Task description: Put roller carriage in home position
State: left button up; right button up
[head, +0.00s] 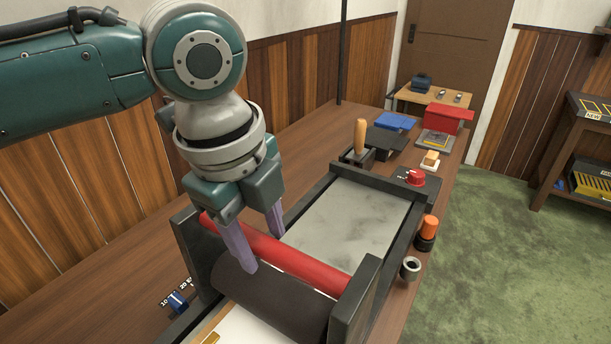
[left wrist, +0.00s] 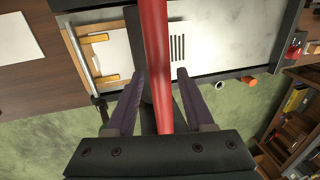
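The roller carriage has black side plates, a red handle bar (head: 275,255) and a dark roller (head: 270,300). It stands across the near part of the press bed (head: 345,222). My left gripper (head: 262,250) reaches down from above at the bar, left of its middle. Its purple fingers straddle the bar. In the left wrist view the red bar (left wrist: 157,60) runs between the two fingers, with a gap on each side, so the gripper (left wrist: 161,75) is open around it. My right gripper is not in view.
A wooden-handled lever (head: 361,136), a red knob (head: 415,177) and an orange knob (head: 429,228) stand around the bed. A blue dial (head: 177,301) is on the table at left. A red box (head: 448,118) sits farther back. The bed beyond the carriage is clear.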

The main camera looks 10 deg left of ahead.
pick_arm(q)
grip_shut()
dwell(1.1)
